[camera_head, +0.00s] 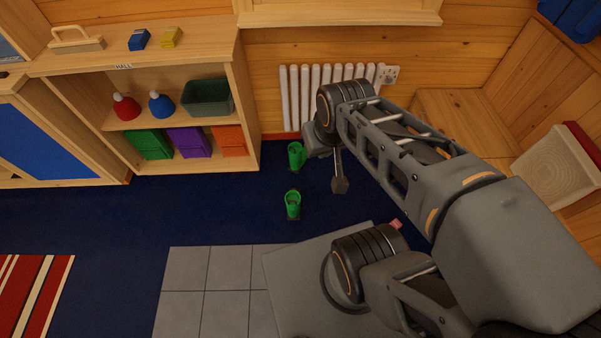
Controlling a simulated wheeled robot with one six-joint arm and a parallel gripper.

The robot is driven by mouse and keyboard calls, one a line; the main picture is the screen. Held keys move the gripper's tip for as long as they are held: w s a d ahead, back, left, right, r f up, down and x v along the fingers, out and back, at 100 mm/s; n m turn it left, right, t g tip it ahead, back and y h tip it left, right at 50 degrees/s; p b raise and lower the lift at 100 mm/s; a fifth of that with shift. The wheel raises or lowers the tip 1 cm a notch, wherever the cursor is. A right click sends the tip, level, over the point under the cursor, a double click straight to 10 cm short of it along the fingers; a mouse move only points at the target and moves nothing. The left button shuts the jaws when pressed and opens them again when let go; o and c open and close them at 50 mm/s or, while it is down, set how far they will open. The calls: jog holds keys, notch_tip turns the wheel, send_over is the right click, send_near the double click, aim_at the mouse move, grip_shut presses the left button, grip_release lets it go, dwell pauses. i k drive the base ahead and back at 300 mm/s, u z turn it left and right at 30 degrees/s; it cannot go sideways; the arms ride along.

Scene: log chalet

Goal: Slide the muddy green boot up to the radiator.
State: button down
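Two green boots stand on the dark blue floor. One green boot (296,156) is close to the wall, just in front of the left part of the white radiator (305,88). The other green boot (293,205) stands farther out from the wall. I cannot tell from this view which boot is muddy. My gripper (340,186) points down to the right of both boots, apart from them. Its fingers are small and dark here, so I cannot tell whether they are open. My arm hides the radiator's lower right part.
A wooden shelf unit (252,135) with hats and coloured bins stands left of the boots. Grey tiles (205,268) lie in front, with a striped rug (35,290) at far left. A wooden bench (450,105) is at right. Blue floor left of the boots is clear.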

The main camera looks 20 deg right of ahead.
aim_at(292, 198)
jog(key=u, duration=0.7)
jog(key=i, duration=0.4)
jog(key=u, duration=0.75)
